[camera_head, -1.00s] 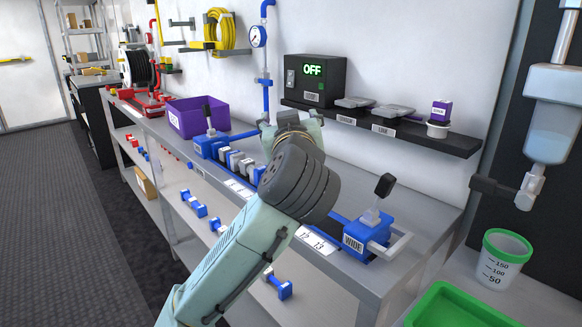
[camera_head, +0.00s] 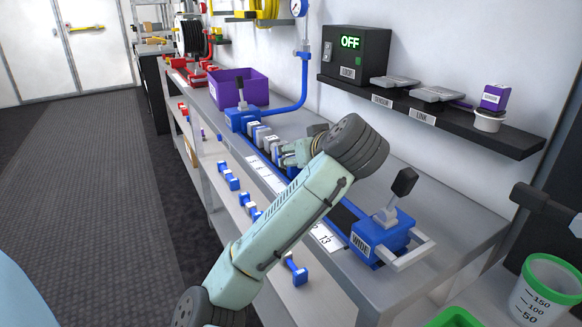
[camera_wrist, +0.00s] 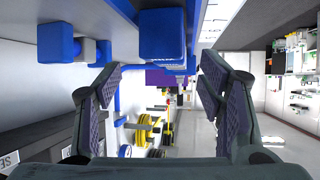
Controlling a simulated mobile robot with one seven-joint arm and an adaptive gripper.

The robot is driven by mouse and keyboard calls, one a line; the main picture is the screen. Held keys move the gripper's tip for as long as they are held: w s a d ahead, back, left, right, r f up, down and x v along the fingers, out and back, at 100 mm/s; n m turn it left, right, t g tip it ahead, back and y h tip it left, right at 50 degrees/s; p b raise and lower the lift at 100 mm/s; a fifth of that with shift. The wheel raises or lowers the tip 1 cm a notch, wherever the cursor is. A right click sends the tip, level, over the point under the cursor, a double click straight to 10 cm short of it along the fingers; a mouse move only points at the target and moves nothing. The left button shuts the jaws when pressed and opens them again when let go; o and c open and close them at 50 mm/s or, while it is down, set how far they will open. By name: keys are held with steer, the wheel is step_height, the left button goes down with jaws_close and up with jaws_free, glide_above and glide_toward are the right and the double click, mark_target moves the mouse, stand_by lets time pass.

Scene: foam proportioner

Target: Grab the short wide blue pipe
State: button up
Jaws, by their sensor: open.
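Several blue pipes with square ends lie on the lower shelf: one at the left (camera_head: 228,176), one at the middle (camera_head: 250,206) partly covered by my arm, one nearer (camera_head: 295,270). I cannot tell which is the short wide one. My gripper (camera_wrist: 160,105) is open, with nothing between its fingers in the wrist view. In the head view my gripper (camera_head: 295,153) is above the upper counter, partly hidden by my wrist, higher than the shelf pipes. The wrist view shows a blue block (camera_wrist: 162,36) and a smaller blue piece (camera_wrist: 60,48), both beyond the fingers.
A blue fitting labelled WIDE (camera_head: 378,240) with a black lever stands at the counter's near end. A purple bin (camera_head: 240,88) stands farther back. A black wall shelf (camera_head: 440,122) holds small parts. A measuring cup (camera_head: 545,290) is at right. The floor at left is clear.

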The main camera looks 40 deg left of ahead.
steer(key=shift+w+a, duration=0.15)
steer(key=shift+a, duration=0.15)
steer(key=p+x, duration=0.1)
steer(key=x, duration=0.2)
steer(key=shift+a+f, duration=0.1)
steer(key=shift+a, duration=0.25)
steer(key=shift+w+a+f, duration=0.35)
steer(key=shift+c, duration=0.5)
steer(key=shift+d, duration=0.1)
steer(key=c, duration=1.3)
